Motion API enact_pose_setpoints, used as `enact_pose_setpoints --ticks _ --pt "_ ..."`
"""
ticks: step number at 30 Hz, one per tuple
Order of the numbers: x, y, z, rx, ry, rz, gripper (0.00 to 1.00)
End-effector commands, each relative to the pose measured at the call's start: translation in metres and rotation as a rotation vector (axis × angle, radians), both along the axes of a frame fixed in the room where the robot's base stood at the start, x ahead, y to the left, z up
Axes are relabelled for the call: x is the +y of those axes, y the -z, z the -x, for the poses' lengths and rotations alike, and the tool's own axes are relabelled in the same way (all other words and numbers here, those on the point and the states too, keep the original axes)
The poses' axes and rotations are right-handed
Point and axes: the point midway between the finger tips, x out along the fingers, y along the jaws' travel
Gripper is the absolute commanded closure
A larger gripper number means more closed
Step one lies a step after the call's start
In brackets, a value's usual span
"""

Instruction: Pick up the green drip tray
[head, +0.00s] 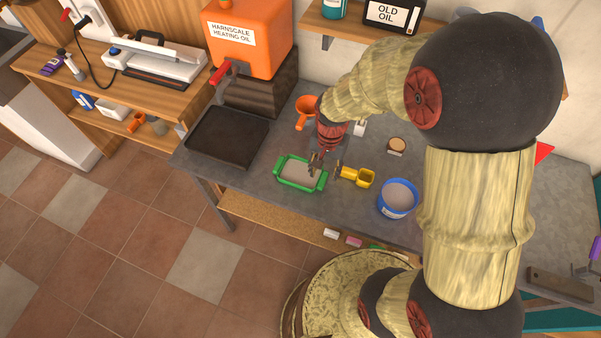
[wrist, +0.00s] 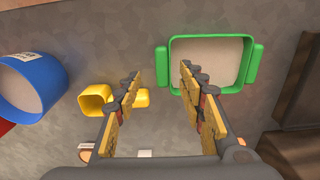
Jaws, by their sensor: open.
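The green drip tray (head: 291,185) lies flat on the grey workbench, a shallow rectangle with a handle at each short end and a pale inside. In the wrist view the tray (wrist: 250,65) shows its near rim just beyond my right finger. My gripper (head: 317,160) is above the bench at the tray's back right side. In the wrist view my gripper (wrist: 160,75) is open and empty, with the tray mostly to the right of the gap between its fingers. I cannot tell its exact height above the tray.
A yellow scoop-like piece (head: 356,176) lies right of the tray, and a blue tub (head: 397,198) stands farther right. A black tray (head: 228,136) is at the left. An orange oil tank (head: 248,40) stands behind on a dark block. An orange funnel-like item (head: 306,111) is at the back.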

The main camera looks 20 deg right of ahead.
Motion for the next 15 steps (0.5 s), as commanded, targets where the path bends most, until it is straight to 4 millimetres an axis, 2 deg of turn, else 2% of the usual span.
enact_pose_setpoints --ticks 5,12,15 --pt "0.001 0.015 -0.002 0.001 -0.002 0.0 0.6" --pt "0.002 0.05 -0.006 0.001 -0.002 0.0 0.6" --pt "0.002 0.055 -0.006 0.0 -0.002 0.0 0.6"
